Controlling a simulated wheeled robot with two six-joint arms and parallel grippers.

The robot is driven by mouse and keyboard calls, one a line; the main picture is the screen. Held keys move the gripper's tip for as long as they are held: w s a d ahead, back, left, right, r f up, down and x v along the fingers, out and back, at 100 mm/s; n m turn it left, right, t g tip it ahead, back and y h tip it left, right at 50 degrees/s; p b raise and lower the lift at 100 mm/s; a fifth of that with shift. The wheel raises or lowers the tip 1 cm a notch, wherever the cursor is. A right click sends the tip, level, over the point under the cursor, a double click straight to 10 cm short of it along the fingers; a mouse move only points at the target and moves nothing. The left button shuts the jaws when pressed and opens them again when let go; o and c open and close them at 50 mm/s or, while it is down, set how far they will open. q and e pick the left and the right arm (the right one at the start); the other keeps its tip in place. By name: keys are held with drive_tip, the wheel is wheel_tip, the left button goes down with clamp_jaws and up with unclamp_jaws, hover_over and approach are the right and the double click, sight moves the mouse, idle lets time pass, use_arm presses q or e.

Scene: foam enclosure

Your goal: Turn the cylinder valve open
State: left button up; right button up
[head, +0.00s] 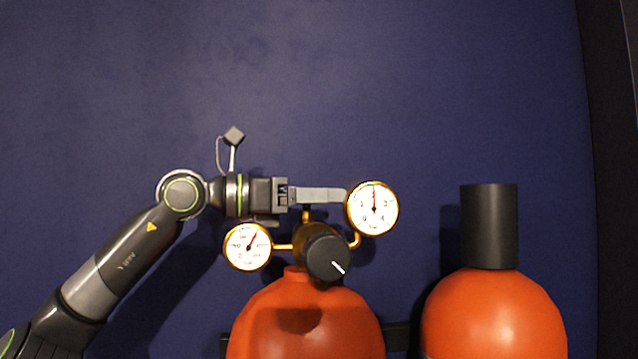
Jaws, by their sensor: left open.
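The cylinder valve is a round black knob (327,258) with a white line pointing to the lower right. It sits on a brass body at the top of an orange cylinder (305,320). A left gauge (248,246) and a higher right gauge (372,208) flank the knob on brass pipes. My left gripper (335,195) comes in from the left, level, above the knob and beside the right gauge. It is open and appears empty. Whether its fingers touch the gauge is hard to tell. My right gripper is out of view.
A second orange cylinder (495,320) with a black cap (489,226) stands at the right. A dark blue wall (300,80) is behind everything. A dark upright edge (600,150) closes the right side. The space above the gauges is clear.

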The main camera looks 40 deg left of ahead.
use_arm(q)
drive_tip(key=shift+d, duration=0.1)
drive_tip(key=c, duration=1)
drive_tip(key=shift+o, duration=0.2)
drive_tip(key=shift+w+a+r+n+t+y+p, duration=0.15)
drive_tip(key=shift+n+t+y+p, duration=0.45)
drive_tip(key=shift+n+y, duration=0.75)
drive_tip(key=shift+w+a+f+n+t+y+p, duration=0.15)
drive_tip(key=shift+n+t+y+p, duration=0.5)
drive_tip(key=shift+y, duration=1.2)
drive_tip(key=shift+s+r+n, duration=0.1)
drive_tip(key=shift+n, duration=0.2)
drive_tip(key=o, duration=1)
drive_tip(key=shift+c, duration=0.2)
